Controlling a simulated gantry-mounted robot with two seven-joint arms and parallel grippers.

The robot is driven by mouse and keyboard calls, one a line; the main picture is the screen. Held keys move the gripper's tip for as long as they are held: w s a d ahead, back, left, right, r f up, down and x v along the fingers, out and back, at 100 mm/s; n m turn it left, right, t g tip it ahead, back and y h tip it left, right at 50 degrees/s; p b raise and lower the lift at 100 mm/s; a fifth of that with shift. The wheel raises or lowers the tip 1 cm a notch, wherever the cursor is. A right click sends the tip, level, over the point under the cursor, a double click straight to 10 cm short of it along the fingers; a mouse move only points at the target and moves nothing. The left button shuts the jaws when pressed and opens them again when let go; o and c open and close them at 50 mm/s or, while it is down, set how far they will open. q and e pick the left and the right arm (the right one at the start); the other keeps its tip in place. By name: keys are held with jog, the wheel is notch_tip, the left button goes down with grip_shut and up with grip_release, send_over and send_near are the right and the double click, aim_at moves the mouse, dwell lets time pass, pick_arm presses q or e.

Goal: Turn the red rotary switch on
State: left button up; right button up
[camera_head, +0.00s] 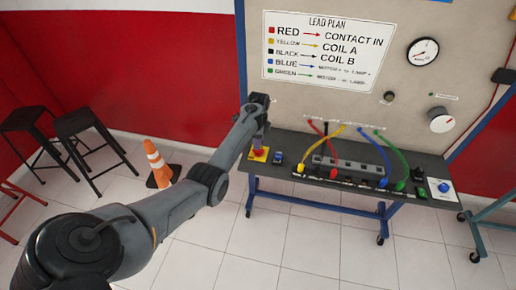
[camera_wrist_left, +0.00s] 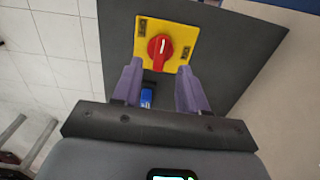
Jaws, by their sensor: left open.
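The red rotary switch (camera_wrist_left: 160,47) is a round red knob with a white pointer line on a yellow plate (camera_wrist_left: 175,30). The pointer lies roughly along the line from my wrist to the far side. In the head view the yellow plate (camera_head: 257,157) sits at the left end of the dark bench top, and the knob is largely hidden by my gripper. My left gripper (camera_head: 260,143) is above the plate. In the left wrist view its two purple fingers (camera_wrist_left: 159,72) are open and empty, with the knob showing between and just beyond their tips. My right gripper is not in view.
A blue-topped control (camera_head: 278,157) stands just right of the plate. Coloured leads and a terminal block (camera_head: 350,165) fill the bench's middle. An upright panel with a lead plan (camera_head: 325,50) rises behind. A traffic cone (camera_head: 158,165) and stools (camera_head: 85,135) stand left.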

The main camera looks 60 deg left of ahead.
pick_arm(q)
jog(key=shift+f+b, duration=0.3)
jog(key=shift+f, duration=2)
grip_shut()
